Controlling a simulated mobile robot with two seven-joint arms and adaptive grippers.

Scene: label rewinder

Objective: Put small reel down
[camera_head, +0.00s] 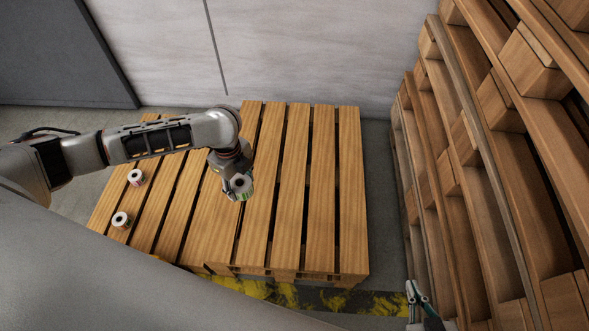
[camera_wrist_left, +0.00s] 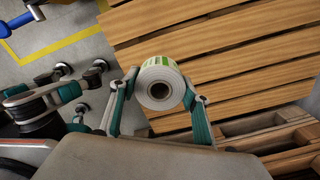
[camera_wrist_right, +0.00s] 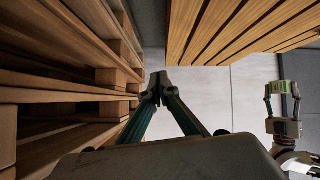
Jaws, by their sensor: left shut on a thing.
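My left gripper (camera_head: 238,181) is shut on a small reel (camera_head: 243,188), a white roll with green print and a dark core hole. In the left wrist view the reel (camera_wrist_left: 160,66) sits between the two fingers, its open core facing the camera. It is over the middle of the wooden pallet (camera_head: 293,190); I cannot tell whether it touches the slats. The held reel (camera_wrist_right: 281,88) also shows at the right of the right wrist view. My right gripper (camera_head: 417,293) is low, right of the pallet; its fingertips (camera_wrist_right: 159,88) meet with nothing between them.
Tall stacked pallets (camera_head: 470,150) rise on the right. A wall (camera_head: 300,50) is behind. The pallet's right half is clear.

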